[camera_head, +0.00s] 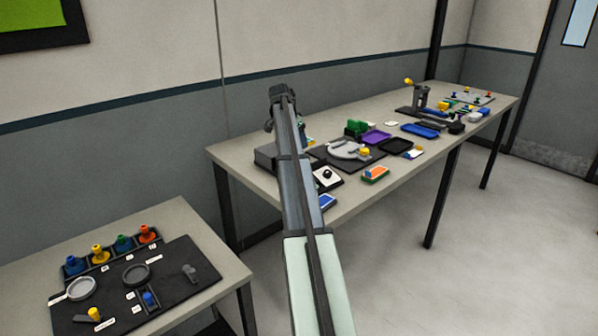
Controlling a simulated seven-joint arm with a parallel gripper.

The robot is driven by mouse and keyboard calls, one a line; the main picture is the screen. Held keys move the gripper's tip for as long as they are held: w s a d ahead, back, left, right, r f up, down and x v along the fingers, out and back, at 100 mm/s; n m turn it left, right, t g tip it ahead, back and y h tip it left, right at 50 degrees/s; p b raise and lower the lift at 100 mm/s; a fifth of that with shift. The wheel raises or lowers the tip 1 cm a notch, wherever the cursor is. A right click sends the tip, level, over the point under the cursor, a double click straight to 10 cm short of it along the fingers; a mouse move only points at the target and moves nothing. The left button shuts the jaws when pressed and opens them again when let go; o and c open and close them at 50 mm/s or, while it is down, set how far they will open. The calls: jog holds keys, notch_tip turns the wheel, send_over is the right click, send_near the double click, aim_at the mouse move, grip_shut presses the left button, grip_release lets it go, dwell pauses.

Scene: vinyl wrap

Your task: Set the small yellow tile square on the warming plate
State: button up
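My arm reaches up across the middle of the view, and the dark end (281,93) stands above the back edge of the long table; whether its fingers are open or shut is too small to tell. I cannot single out the small yellow tile. Small yellow pieces show on the long table, one by a pale round dish (344,150) on a black mat and one atop a dark stand (420,97). I cannot tell for sure which thing is the warming plate. A grey block (264,157) beside my arm is partly hidden by it.
The long table (235,156) also holds a purple tray (376,138), a black tray (396,147), a blue tray (419,131) and an orange-topped tile (375,174). A nearer table (165,220) at lower left carries a black mat with coloured knobbed pieces and round dishes. Open floor lies at right.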

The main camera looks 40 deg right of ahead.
jog(key=shift+s+f, duration=0.1)
jog(key=shift+f, duration=4.9)
jog(key=shift+f, duration=0.1)
jog(key=o, duration=1.1)
jog(key=v, duration=1.2)
